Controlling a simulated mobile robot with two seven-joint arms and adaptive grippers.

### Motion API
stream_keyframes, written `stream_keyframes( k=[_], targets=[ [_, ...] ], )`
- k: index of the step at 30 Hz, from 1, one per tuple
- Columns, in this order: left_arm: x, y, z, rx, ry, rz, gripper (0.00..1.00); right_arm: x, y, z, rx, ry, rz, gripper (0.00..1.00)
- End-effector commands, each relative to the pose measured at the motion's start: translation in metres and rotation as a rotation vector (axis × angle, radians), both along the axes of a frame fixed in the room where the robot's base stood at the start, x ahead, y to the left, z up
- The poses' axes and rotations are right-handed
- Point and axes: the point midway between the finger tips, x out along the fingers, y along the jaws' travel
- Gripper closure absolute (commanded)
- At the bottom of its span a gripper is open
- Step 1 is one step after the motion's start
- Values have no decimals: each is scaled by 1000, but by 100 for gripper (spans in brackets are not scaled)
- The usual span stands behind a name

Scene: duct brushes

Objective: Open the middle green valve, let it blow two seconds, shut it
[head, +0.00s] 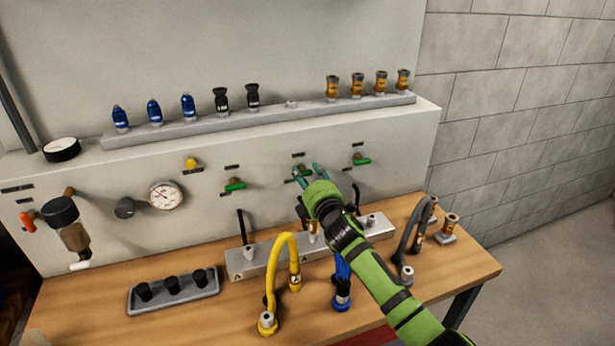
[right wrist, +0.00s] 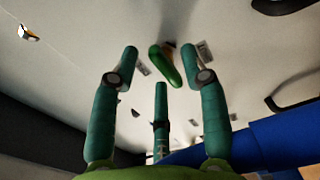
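Three green-handled valves sit on the pale wall panel. The middle green valve (head: 303,168) is partly hidden behind the fingers of my right gripper (head: 309,174). In the right wrist view, its green handle (right wrist: 167,67) lies slantwise between the fingertips, with clear gaps on both sides. My right gripper is open around the handle, and no contact shows. The left green valve (head: 235,184) and the right green valve (head: 361,160) are on either side of it. My left gripper is in neither view.
Below the panel, a wooden bench (head: 215,325) holds a yellow hose (head: 292,250), a blue hose (head: 342,285), a grey hose (head: 416,225) and a grey tray (head: 173,292). A ledge (head: 185,133) above carries several fittings. A red-orange handle (head: 27,222) is at far left.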

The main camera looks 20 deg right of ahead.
Motion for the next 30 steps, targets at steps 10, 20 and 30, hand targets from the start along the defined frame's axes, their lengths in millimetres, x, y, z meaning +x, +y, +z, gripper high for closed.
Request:
stream_keyframes(
  k=[10,20,30],
  targets=[
    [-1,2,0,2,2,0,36,-13,-1,-1,-4,1,0,55],
    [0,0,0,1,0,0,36,-73,-2,-1,-3,2,2,55],
    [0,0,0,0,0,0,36,-117,-4,0,-1,0,0,55]
  ],
)
